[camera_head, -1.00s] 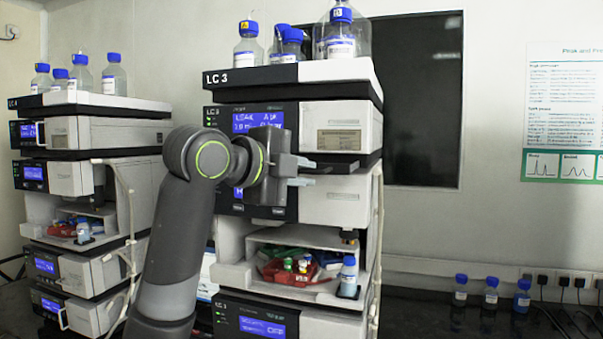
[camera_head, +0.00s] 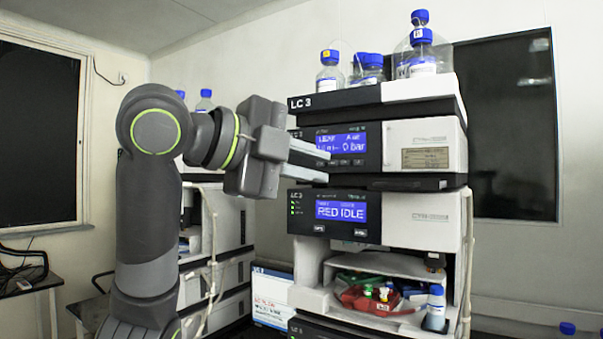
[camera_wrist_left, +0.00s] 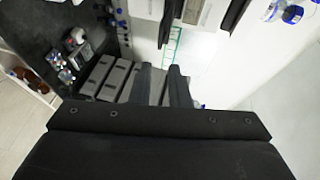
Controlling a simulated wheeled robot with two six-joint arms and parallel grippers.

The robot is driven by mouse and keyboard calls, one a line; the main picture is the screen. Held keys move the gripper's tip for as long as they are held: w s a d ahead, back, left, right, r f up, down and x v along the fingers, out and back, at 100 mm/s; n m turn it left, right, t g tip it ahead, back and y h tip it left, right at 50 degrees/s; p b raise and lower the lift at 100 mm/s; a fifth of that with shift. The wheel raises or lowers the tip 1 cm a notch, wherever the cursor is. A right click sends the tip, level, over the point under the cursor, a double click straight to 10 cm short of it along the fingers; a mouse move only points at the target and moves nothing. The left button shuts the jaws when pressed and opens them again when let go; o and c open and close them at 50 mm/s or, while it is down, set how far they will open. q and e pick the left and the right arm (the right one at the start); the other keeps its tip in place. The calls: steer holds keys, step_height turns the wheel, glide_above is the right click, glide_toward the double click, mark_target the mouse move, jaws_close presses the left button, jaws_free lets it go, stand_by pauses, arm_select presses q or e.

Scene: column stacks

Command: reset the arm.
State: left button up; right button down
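My left arm comes up from the lower left in the head view, bent at the elbow. Its gripper (camera_head: 312,164) points right, in front of the left side of the LC 3 stack (camera_head: 425,146), and covers part of its upper front. The two fingers are apart with nothing between them. In the left wrist view the fingers (camera_wrist_left: 162,86) also stand apart and empty, above a dark bench and grey modules far below. I cannot tell whether the fingertips touch the stack. My right gripper is in neither view.
Blue-capped bottles (camera_head: 328,72) stand on top of the LC 3 stack. A red tray (camera_head: 368,300) with small vials and a white bottle (camera_head: 435,308) sit in its lower bay. Another stack (camera_head: 228,222) stands behind my arm. A dark screen (camera_head: 505,120) is behind at right.

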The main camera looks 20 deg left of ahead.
arm_select(q)
steer(key=shift+s+a+r, duration=0.15)
steer(key=shift+s+a, duration=0.25)
steer(key=shift+s, duration=0.1)
